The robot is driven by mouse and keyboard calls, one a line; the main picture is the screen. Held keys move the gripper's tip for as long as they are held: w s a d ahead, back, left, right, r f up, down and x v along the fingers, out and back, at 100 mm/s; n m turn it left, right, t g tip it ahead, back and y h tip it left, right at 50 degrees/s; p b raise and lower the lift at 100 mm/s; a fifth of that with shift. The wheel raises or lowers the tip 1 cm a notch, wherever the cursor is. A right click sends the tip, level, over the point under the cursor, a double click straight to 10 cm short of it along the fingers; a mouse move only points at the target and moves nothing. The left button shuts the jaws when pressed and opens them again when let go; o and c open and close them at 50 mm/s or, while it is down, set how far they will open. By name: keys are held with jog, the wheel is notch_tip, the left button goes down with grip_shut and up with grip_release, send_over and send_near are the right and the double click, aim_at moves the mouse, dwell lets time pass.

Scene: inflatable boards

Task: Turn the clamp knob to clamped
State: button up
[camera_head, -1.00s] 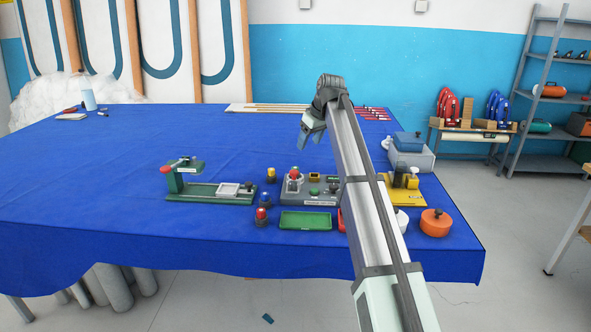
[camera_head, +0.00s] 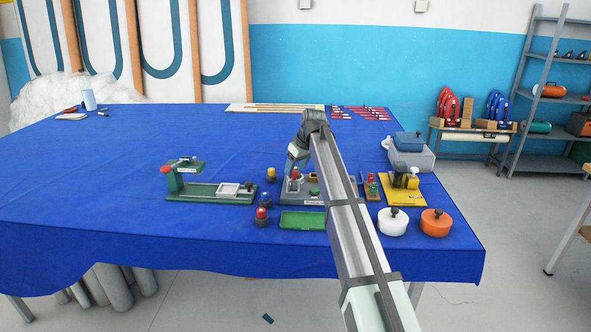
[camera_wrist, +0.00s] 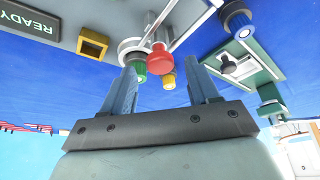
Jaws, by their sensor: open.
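A grey station (camera_head: 288,198) stands on the blue table in the head view, with a round silver fitting bearing a red knob (camera_head: 295,173). I cannot read which knob is the clamp knob. My gripper (camera_wrist: 163,78) is open and empty, its fingers pointing at the red knob. In the head view my gripper (camera_head: 297,162) is over the station, partly hiding it; contact cannot be told.
The station carries a READY sign (camera_wrist: 37,24) and a yellow square socket (camera_wrist: 92,43). A green fixture (camera_head: 210,192) stands left, with small knobbed pieces (camera_head: 263,215) between. A green tray (camera_head: 303,221) lies in front; a yellow fixture (camera_head: 402,190) and round tubs (camera_head: 436,222) stand right.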

jog(key=shift+x, duration=0.75)
jog(key=c, duration=1)
